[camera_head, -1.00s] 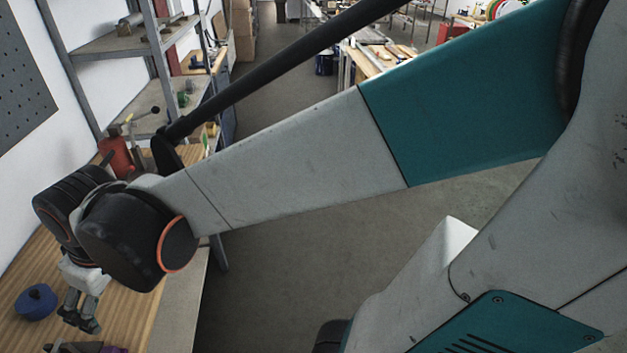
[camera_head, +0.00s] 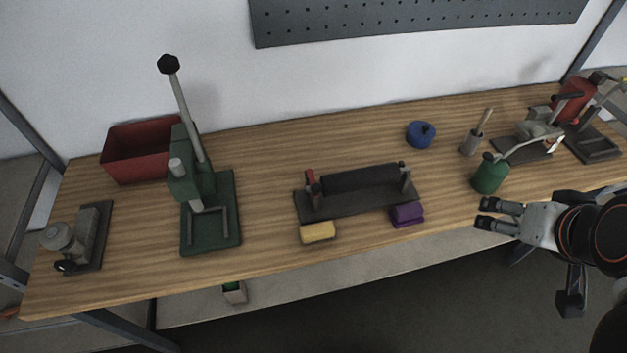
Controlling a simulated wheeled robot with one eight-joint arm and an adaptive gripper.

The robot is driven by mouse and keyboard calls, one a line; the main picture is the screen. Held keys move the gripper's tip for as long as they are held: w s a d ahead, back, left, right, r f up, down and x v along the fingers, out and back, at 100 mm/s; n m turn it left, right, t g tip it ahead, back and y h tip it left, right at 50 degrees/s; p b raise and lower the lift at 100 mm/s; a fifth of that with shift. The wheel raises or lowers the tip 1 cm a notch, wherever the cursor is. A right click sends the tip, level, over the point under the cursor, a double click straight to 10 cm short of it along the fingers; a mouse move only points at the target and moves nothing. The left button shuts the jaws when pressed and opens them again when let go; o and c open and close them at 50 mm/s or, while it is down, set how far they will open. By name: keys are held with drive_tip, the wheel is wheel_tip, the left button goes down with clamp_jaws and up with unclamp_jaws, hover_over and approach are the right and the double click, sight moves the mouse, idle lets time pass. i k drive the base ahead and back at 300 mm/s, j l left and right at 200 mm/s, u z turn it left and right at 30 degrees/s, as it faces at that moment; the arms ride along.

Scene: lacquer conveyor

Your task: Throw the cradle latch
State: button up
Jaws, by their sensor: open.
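A cradle (camera_head: 345,207) with a dark flat base stands mid-bench. It bears a black roller (camera_head: 360,177) lying level between two end posts. A small red lever (camera_head: 310,178) stands upright at its left post; it looks like the latch, but I cannot tell for sure or read its state. My gripper (camera_head: 484,213) is open and empty at the bench's front edge, right of the cradle and well apart from it. Its fingers point left, toward the purple block (camera_head: 407,213) by the cradle's right front corner.
A yellow block (camera_head: 318,233) lies before the cradle. A green can (camera_head: 489,176) stands just behind my gripper. A green lever press (camera_head: 211,215) and a red bin (camera_head: 148,150) are left.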

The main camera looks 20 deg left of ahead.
sight(316, 188)
drive_tip(key=u, duration=0.4)
drive_tip(key=k+j+u, duration=0.15)
drive_tip(key=u, duration=0.2)
drive_tip(key=j+u, duration=0.1)
drive_tip(key=u, duration=0.3)
